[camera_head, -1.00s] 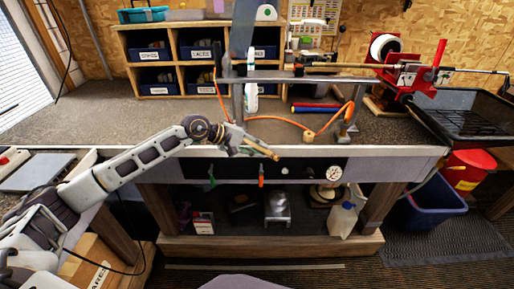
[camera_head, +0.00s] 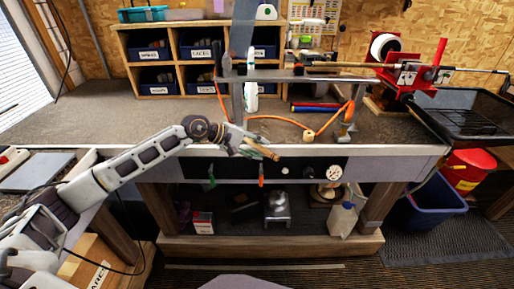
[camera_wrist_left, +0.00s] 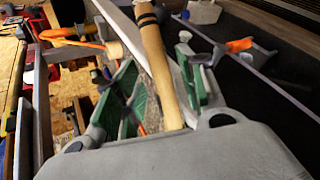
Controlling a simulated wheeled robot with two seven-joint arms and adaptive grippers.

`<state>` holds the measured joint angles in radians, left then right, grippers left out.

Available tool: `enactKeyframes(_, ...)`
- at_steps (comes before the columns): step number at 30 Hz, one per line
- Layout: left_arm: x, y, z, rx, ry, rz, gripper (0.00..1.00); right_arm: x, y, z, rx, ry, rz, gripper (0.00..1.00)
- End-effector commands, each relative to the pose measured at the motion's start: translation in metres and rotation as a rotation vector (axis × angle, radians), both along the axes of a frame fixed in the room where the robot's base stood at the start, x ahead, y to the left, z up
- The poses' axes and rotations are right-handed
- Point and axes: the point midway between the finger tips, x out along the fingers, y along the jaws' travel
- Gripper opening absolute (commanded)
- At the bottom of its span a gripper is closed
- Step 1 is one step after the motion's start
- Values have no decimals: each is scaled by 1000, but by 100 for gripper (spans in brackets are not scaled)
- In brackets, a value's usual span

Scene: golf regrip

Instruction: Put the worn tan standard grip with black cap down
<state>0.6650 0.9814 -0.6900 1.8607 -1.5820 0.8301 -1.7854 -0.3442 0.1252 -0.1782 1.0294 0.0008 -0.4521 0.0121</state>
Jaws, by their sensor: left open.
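The worn tan grip (camera_wrist_left: 160,75) lies between my left gripper's green-padded fingers in the left wrist view. Dark bands show near its far end, and I cannot make out the black cap clearly. In the head view the tan grip (camera_head: 263,151) is a short stick at the bench's front edge, tilted down to the right. My left gripper (camera_head: 250,147) is open around it. In the wrist view the fingers stand apart, with the grip closer to the right one. Whether anything supports the grip is not clear. My right gripper is not in view.
The grey bench top (camera_head: 120,120) has free room at the left. An orange hose (camera_head: 280,119) and a metal frame stand behind the gripper. A red vise (camera_head: 405,72) holds a shaft at the right. A black tray (camera_head: 470,112) stands at far right.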

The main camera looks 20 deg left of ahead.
Motion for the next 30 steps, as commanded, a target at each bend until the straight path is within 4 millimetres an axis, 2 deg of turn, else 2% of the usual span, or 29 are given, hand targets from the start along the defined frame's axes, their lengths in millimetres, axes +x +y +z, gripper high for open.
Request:
enactKeyframes(11, 0, 0, 3, 0, 0, 0, 40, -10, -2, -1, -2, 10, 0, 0)
enactKeyframes(15, -5, 8, 7, 2, 0, 1, 40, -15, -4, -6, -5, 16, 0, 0)
enactKeyframes(30, -27, 41, 33, 1, 0, 1, 40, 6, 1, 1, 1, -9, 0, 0)
